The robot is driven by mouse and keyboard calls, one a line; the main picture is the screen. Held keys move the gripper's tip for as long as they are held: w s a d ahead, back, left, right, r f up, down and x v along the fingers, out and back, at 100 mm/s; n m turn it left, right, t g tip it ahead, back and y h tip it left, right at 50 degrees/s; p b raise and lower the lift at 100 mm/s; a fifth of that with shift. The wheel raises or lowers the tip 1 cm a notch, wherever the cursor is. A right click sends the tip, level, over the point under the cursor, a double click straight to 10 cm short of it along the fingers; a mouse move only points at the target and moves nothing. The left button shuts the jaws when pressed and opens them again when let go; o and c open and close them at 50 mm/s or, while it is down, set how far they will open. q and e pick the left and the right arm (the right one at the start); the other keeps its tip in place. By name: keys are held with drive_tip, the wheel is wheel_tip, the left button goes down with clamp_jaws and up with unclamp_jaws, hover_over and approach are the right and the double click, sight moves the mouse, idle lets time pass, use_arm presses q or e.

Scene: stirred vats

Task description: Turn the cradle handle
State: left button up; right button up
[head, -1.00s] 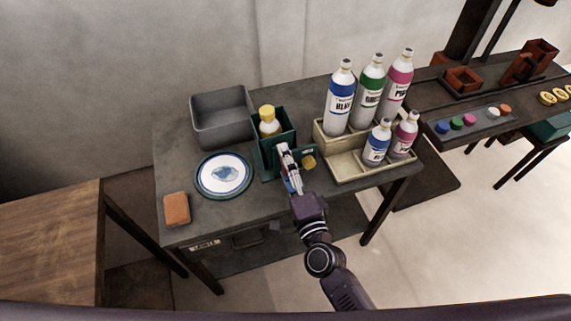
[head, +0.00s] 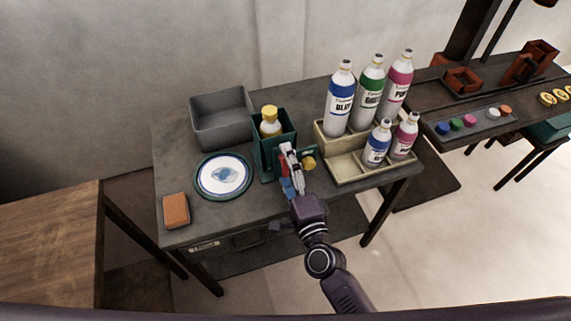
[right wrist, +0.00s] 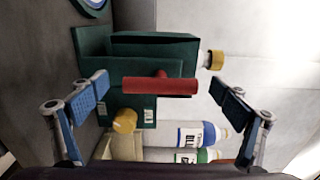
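The dark green cradle (head: 265,158) stands on the grey table, holding a white bottle with a yellow cap (head: 269,112). In the right wrist view the cradle (right wrist: 150,52) has a red bar handle (right wrist: 160,86) sticking out towards the camera and a round yellow knob (right wrist: 125,121) below it. My right gripper (head: 290,172) is at the front of the cradle. In the right wrist view its blue-padded fingers (right wrist: 163,97) are spread wide, one on each side of the handle, with gaps to it. My left gripper is not in view.
A tan rack (head: 352,172) with several labelled bottles stands close to the right of my gripper. A grey bin (head: 221,118), a round plate (head: 223,175) and an orange block (head: 176,210) are to the left. The table's front edge is clear.

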drive_tip(key=v, duration=1.2)
idle(0.4)
